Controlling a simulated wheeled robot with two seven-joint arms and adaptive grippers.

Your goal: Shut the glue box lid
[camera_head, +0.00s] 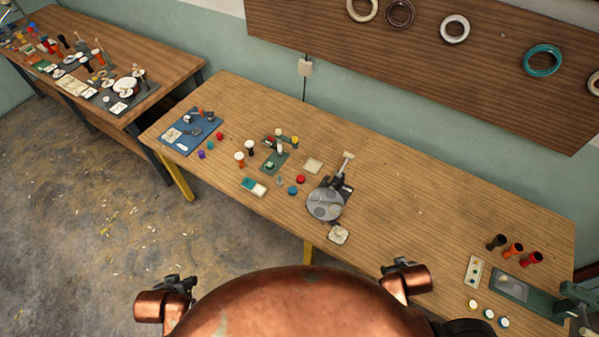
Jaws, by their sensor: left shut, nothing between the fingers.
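I cannot tell for sure which thing is the glue box. A small green and white box (253,187) lies near the front edge of the long workbench, left of the middle; its lid is too small to make out. My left gripper (178,284) is a dark shape at the lower left, below and in front of the bench, shut and apart from everything on it. My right gripper (400,264) shows as a small dark shape at the lower middle right, near the bench's front edge; its fingers are not clear.
On the workbench (420,210), a grey round device (325,204) with a lever stands mid-bench. A blue tray (191,131) lies at the left end. Bare wood lies right of the device.

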